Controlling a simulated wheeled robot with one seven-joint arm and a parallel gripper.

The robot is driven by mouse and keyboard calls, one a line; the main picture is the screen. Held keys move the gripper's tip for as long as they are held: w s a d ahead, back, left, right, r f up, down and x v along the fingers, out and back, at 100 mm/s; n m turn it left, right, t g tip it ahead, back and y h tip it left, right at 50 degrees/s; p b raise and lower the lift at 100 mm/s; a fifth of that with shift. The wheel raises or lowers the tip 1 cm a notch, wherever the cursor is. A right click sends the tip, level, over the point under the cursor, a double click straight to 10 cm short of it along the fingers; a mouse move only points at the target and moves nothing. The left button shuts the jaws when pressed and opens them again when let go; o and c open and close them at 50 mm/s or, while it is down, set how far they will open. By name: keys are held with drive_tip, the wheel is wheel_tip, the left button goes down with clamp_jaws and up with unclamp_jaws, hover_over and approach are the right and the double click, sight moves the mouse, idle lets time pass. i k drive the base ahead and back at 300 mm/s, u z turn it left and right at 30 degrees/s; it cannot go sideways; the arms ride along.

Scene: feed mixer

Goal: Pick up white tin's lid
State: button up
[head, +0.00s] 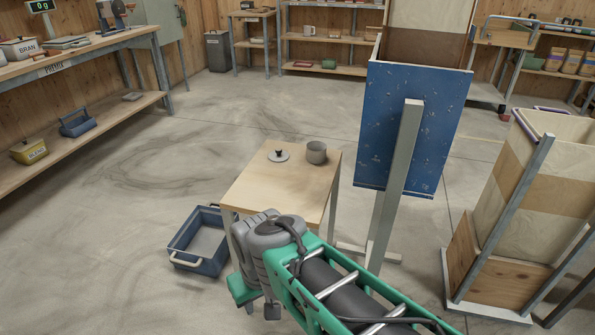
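A white tin (20,48) marked BRAN stands on the left workbench in the head view, far from my arm. Its lid (18,40), pale with a dark knob, appears to sit on top of it. A separate pale round lid (279,157) with a black knob lies flat on the small wooden table. A grey pot (316,153) stands just right of that lid, apart from it. My gripper (259,300) hangs low in front of the small table, below and nearer than the loose lid. Its fingers are partly hidden by my arm, and I cannot tell its opening.
The small table (262,190) is mostly bare. A blue crate (185,262) is on the floor to its left. A blue panel on a post (405,140) stands close on its right. A yellow tin (30,151) is on the lower left shelf.

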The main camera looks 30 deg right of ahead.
sight(278, 155)
drive_tip(key=u, duration=0.65)
drive_tip(key=i, duration=0.55)
drive_tip(key=u, duration=0.75)
drive_tip(key=i, duration=0.85)
drive_tip(key=z, duration=0.65)
drive_tip(key=i, duration=0.9)
drive_tip(key=z, duration=0.85)
